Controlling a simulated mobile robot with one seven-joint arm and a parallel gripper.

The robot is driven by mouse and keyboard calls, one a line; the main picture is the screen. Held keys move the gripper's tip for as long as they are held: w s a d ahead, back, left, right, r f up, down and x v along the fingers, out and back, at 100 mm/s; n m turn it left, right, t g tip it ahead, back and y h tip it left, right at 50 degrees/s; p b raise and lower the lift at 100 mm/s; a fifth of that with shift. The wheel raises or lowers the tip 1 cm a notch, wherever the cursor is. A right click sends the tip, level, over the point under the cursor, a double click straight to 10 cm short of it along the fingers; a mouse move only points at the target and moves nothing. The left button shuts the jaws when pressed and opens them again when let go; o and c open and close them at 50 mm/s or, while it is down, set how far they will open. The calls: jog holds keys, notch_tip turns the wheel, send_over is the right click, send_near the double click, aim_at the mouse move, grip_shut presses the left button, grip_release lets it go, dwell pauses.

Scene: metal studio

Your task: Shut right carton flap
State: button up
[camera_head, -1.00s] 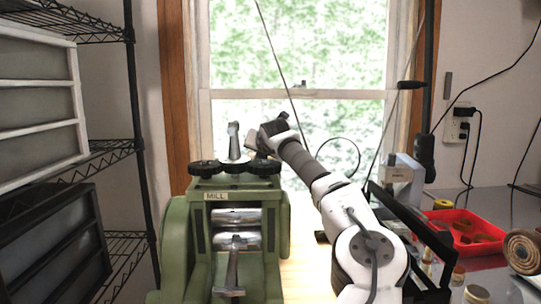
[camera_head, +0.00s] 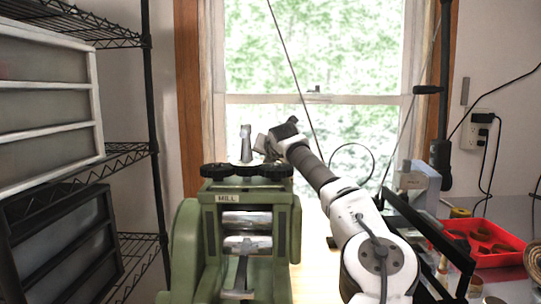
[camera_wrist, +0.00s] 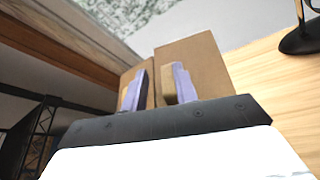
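A brown cardboard carton (camera_wrist: 203,58) fills the middle of the wrist view, just beyond my fingers. Two tan panels show, a narrow one on the left and a wider one on the right, with a dark line between them. I cannot tell which panel is the right flap or how far it is open. My gripper (camera_wrist: 160,75) has its two purple-grey fingers apart, in front of the carton. Whether they touch it is unclear. In the head view my gripper (camera_head: 262,145) is small, beyond the green mill, and the carton cannot be made out.
A green rolling mill (camera_head: 240,225) stands close in front, left of my arm. A wire shelf (camera_head: 130,150) is at the left. A red tray (camera_head: 475,240) and a black frame (camera_head: 425,235) are at the right. A pale wooden surface (camera_wrist: 270,85) shows right of the carton.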

jog(key=shift+d, duration=0.25)
jog(key=shift+s+d, duration=0.1)
jog(key=shift+s, duration=0.1)
jog(key=b+v, duration=0.4)
jog(key=v, duration=0.9)
jog(key=shift+s+r+b, duration=0.15)
jog(key=shift+r+b, duration=0.05)
jog(key=shift+b, duration=0.2)
